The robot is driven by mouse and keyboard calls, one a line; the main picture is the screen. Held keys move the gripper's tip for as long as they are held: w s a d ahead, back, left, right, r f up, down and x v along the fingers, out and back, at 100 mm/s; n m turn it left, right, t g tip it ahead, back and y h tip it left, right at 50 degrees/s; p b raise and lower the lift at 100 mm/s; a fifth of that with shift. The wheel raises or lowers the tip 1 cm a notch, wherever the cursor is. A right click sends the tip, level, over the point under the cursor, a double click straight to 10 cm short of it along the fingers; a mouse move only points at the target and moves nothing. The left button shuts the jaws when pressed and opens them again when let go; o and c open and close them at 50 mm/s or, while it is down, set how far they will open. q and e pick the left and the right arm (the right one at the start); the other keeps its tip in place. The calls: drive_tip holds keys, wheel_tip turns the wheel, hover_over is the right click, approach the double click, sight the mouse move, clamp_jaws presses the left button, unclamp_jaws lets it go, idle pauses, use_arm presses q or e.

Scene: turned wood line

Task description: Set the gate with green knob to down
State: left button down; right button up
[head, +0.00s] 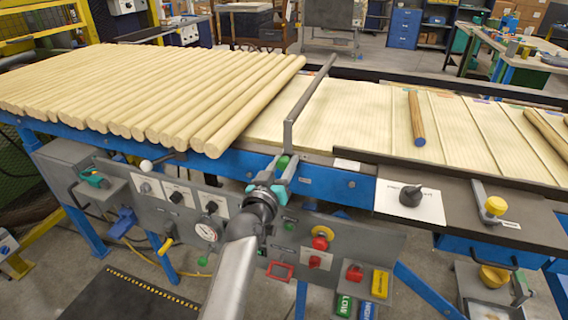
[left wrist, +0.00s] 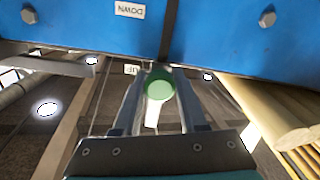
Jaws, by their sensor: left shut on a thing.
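The gate (head: 310,88) is a grey bar frame standing across the line, at the right end of the row of turned wood poles. Its green knob (head: 284,161) is at the near side, over the blue rail. My left gripper (head: 281,171) is shut on the green knob, which its fingers partly cover in the head view. In the left wrist view the green knob (left wrist: 160,82) sits between the two fingers of the left gripper (left wrist: 160,85). An UP label (left wrist: 132,70) shows beside the knob and a DOWN label (left wrist: 130,9) is on the blue rail. My right gripper is not in view.
Pale poles (head: 140,95) lie packed left of the gate. Right of it, a single pole (head: 416,118) with a blue end lies on the slatted bed. Below is a grey control panel (head: 140,205) with knobs and a gauge. A black knob on a white plate (head: 411,194) stands at right.

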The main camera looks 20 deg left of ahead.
use_arm(q)
wheel_tip(320, 180, down, 8)
drive_tip(key=b, duration=0.4)
drive_tip(key=shift+r, duration=0.2)
drive_tip(key=c, duration=0.8)
unclamp_jaws()
drive_tip(key=shift+c, duration=0.2)
drive_tip(key=o, duration=0.3)
drive_tip(key=shift+o, duration=0.4)
drive_tip(key=shift+r, duration=0.15)
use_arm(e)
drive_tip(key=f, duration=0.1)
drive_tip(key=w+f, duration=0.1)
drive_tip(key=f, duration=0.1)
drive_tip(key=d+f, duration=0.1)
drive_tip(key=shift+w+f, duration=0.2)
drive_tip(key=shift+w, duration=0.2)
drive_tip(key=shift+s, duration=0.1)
use_arm(q)
drive_tip(key=shift+s, duration=0.1)
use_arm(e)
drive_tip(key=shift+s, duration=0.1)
